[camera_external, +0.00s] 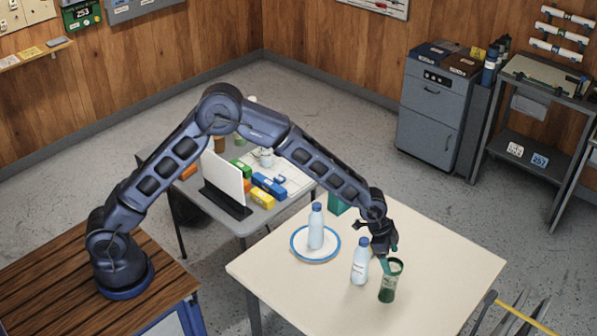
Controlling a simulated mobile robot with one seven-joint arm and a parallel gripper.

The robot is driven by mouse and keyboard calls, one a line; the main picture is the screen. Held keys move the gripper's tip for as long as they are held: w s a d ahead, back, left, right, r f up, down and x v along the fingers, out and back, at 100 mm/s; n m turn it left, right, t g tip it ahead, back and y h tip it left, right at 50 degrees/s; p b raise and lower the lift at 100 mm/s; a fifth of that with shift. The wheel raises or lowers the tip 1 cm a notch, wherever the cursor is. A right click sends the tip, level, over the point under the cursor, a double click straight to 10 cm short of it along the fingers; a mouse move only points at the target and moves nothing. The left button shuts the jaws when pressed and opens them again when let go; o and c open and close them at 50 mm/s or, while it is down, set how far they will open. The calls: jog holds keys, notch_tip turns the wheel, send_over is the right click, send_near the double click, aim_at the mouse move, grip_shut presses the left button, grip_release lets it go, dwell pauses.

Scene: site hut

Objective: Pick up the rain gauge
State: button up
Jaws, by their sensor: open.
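A green, see-through tapered container (390,282), which looks like the rain gauge, stands upright near the front of the cream table (445,270). My gripper (378,243) is open and points down, just above and behind its rim. I cannot tell whether a fingertip touches the rim. A pale blue bottle (361,262) with a white label stands close to the left of the container.
Another blue bottle (316,228) stands on a blue-rimmed white plate (299,247) to the left. A green object (338,204) is partly hidden behind my arm. The table's right side is clear. A grey table (258,217) with boxes stands behind.

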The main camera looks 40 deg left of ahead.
aim_at(390, 281)
jog(key=s+x, duration=0.1)
jog(key=x, duration=0.5)
jog(key=shift+w+d+f, duration=0.2)
jog(key=shift+w+f, duration=0.2)
jog(key=shift+w, duration=0.1)
jog(key=shift+c, duration=0.5)
jog(key=c, duration=1.2)
